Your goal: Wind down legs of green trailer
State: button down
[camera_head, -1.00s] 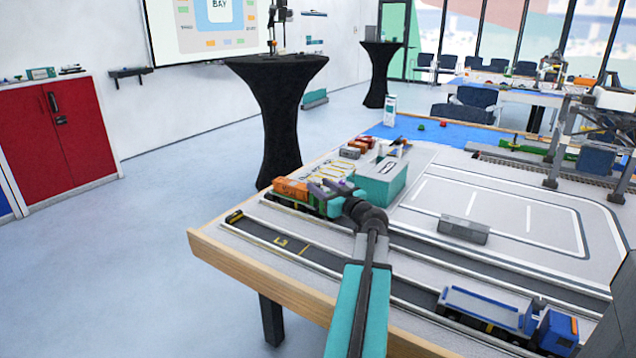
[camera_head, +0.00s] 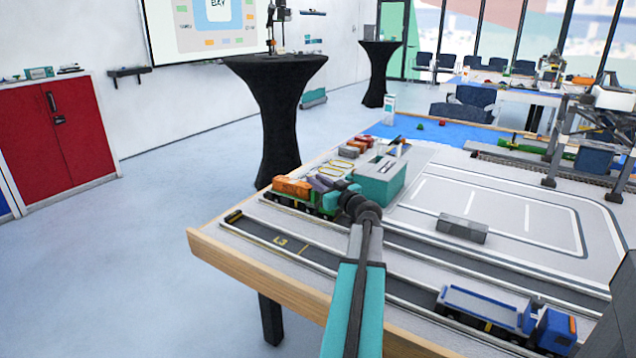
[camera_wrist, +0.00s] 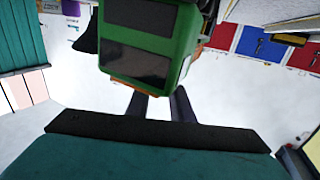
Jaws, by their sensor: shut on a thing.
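A green vehicle (camera_head: 326,204) with an orange load (camera_head: 292,187) stands in the far lane at the table's left end. My gripper (camera_head: 327,184) is at its right end, partly hidden by my own wrist. In the wrist view a green cab-like body with dark panes (camera_wrist: 150,45) fills the top middle, with orange showing behind it. The two dark fingers (camera_wrist: 158,105) reach up behind that body. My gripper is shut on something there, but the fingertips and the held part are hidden. The trailer's legs cannot be made out.
A teal box-shaped building (camera_head: 380,180) stands close right of my gripper. A blue truck with a grey bed (camera_head: 485,307) is in the near lane. A grey block (camera_head: 463,228) lies mid-table. A gantry crane (camera_head: 560,140) stands at the right. The marked area (camera_head: 500,205) is largely clear.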

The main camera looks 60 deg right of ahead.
jog(key=shift+a+f, duration=0.15)
jog(key=shift+a, duration=0.5)
jog(key=shift+h+b, duration=0.3)
jog(key=shift+b, duration=0.15)
